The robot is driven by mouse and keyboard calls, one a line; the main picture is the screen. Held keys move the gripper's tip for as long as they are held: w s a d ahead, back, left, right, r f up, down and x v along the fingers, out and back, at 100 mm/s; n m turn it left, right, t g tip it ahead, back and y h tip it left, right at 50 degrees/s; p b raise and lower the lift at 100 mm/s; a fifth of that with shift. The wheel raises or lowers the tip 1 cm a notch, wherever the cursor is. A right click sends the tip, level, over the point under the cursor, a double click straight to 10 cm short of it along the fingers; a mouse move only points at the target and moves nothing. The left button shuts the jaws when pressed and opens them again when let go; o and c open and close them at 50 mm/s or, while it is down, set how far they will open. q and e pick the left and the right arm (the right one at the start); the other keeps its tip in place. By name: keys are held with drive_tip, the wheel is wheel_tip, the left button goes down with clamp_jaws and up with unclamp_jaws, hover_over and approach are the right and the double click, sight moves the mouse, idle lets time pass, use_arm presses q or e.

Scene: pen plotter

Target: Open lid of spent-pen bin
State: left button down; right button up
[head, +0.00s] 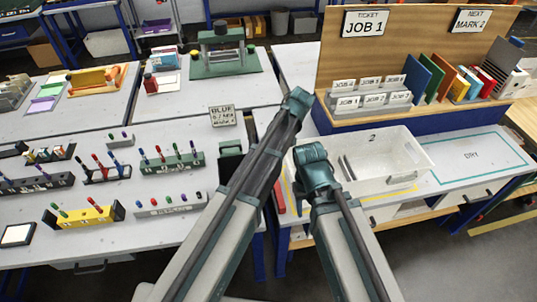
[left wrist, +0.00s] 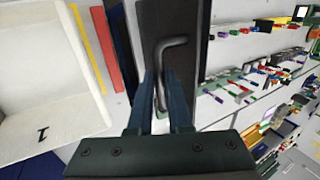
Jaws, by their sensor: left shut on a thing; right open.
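The spent-pen bin (head: 230,152) is a dark green box at the middle of the head view, partly hidden behind my left arm. In the left wrist view its dark lid (left wrist: 193,35) fills the top middle and carries a bent grey handle (left wrist: 178,43). My left gripper (left wrist: 163,78) has its blue fingers shut on the handle. In the head view the left fingers are hidden by the arm. I cannot tell how far the lid is tilted. My right gripper (head: 346,168) is open and empty, over the white tray and apart from the bin.
The white tray (head: 405,150) stands right of the bin, with a red strip (left wrist: 84,50) beside it. A sign board (head: 395,45) with folders stands behind the tray. Pen racks (head: 172,160) and a yellow pen holder (head: 85,217) fill the left table.

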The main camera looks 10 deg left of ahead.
use_arm(q)
drive_tip(key=shift+w+d+f+y, duration=0.15)
drive_tip(key=shift+w+d+y, duration=0.1)
drive_tip(key=shift+d+y, duration=0.05)
use_arm(e)
drive_tip(key=shift+f, duration=0.45)
drive_tip(key=shift+a, duration=0.1)
use_arm(q)
drive_tip(key=c, duration=0.8)
unclamp_jaws()
drive_tip(key=shift+c, duration=0.2)
use_arm(e)
drive_tip(key=shift+r, duration=0.15)
